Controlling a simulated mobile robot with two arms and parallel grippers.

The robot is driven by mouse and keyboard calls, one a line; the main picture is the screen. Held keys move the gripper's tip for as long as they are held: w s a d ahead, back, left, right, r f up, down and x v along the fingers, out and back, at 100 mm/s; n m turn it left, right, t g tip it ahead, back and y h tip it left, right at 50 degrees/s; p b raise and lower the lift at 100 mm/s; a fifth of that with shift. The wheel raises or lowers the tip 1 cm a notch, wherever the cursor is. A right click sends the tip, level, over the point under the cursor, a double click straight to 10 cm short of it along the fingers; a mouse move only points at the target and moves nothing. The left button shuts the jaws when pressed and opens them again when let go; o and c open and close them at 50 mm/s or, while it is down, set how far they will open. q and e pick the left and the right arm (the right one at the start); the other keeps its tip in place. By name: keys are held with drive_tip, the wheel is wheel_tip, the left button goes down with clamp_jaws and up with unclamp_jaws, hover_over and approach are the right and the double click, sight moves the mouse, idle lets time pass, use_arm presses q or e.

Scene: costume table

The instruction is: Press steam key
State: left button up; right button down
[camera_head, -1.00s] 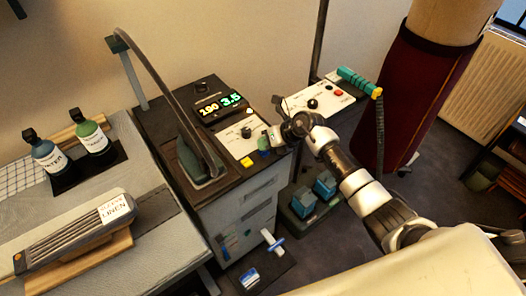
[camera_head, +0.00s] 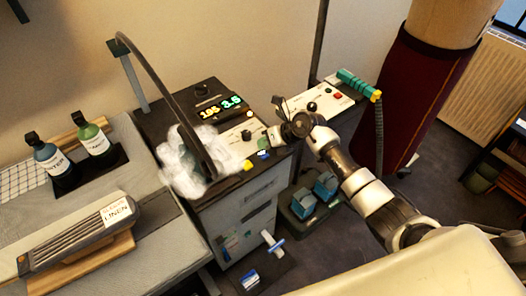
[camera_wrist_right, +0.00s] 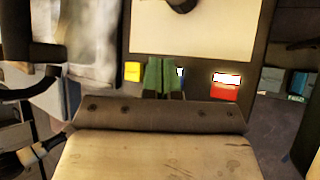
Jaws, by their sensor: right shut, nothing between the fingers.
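The steam station's front edge carries a yellow key (camera_wrist_right: 133,71), a blue key (camera_wrist_right: 180,73) and a red key (camera_wrist_right: 225,92) with a white top. The yellow key (camera_head: 247,165) and blue key (camera_head: 263,154) also show in the head view. My right gripper (camera_head: 264,143) is shut and empty, its green fingertips (camera_wrist_right: 161,76) right at the blue key and partly hiding it. I cannot tell whether they touch it, and no key label is readable. The iron (camera_head: 203,165) stands on the station, mostly hidden by white steam. My left gripper is not in view.
The display (camera_head: 221,108) reads about 195 and 3.5. A hose arches over the iron. Two bottles stand in a dark tray (camera_head: 118,157) on the ironing board at left. A second control panel (camera_head: 325,101) with a teal handle (camera_head: 357,82) lies behind my right arm.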

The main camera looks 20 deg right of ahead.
sight(265, 153)
drive_tip(key=shift+r, duration=0.15)
wheel_tip(265, 153, up, 6)
drive_tip(key=p, duration=0.5)
idle(0.6)
